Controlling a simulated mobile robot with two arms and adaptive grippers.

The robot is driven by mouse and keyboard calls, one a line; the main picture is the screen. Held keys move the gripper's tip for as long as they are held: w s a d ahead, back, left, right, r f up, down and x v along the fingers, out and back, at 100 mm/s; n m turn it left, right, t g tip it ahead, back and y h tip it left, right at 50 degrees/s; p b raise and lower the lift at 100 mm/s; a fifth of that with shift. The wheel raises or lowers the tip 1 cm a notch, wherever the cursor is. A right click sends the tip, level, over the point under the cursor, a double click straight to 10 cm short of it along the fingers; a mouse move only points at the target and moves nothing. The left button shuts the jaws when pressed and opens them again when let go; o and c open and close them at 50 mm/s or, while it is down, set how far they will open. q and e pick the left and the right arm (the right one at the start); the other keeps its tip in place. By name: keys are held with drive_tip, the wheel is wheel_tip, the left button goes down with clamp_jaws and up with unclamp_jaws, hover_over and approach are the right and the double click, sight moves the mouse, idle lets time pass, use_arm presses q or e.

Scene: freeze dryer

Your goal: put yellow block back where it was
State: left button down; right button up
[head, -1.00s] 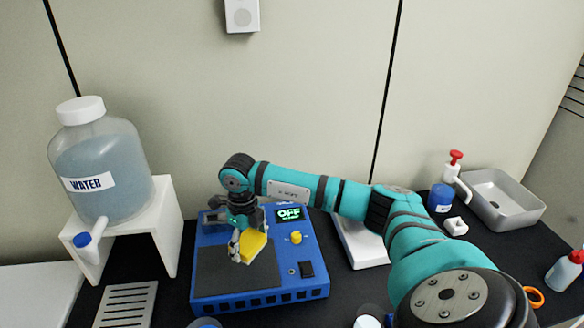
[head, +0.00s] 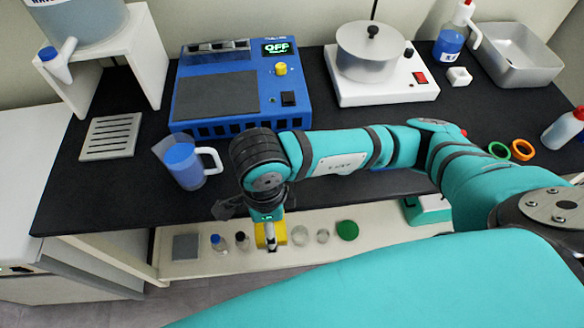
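The yellow block (head: 281,234) is low in the head view, at the front of the lower shelf below the black counter. My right gripper (head: 269,240) points down at it, with a finger across the block's near face. The gripper looks shut on the block, but the arm hides part of the grip. I cannot tell whether the block touches the shelf. My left gripper is not in view.
The lower shelf (head: 200,266) holds small bottles (head: 218,243), glass dishes (head: 300,236) and a green lid (head: 347,230) near the block. A blue-filled jug (head: 183,165) stands at the counter's front edge (head: 100,218), beside my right arm. A blue hotplate device (head: 240,125) is behind.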

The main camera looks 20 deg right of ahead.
drive_tip(key=w+d+p, duration=0.1)
drive_tip(key=w+d, duration=0.1)
drive_tip(key=w, duration=0.2)
drive_tip(key=w+d+f+p, duration=0.1)
drive_tip(key=w+d, duration=0.1)
drive_tip(key=w, duration=0.3)
drive_tip(key=w+d+p, duration=0.1)
drive_tip(key=w+d, duration=0.1)
drive_tip(key=w, duration=0.3)
drive_tip(key=shift+w+d+f+p, duration=0.1)
drive_tip(key=shift+w+f+p, duration=0.1)
drive_tip(key=shift+p, duration=0.15)
wheel_tip(320, 180, down, 3)
drive_tip(key=shift+f+p, duration=0.15)
drive_tip(key=shift+p, duration=0.45)
drive_tip(key=shift+f, duration=0.15)
drive_tip(key=o, duration=1)
drive_tip(key=shift+o, duration=0.2)
wheel_tip(320, 180, up, 12)
drive_tip(key=b, duration=0.2)
drive_tip(key=shift+b, duration=0.35)
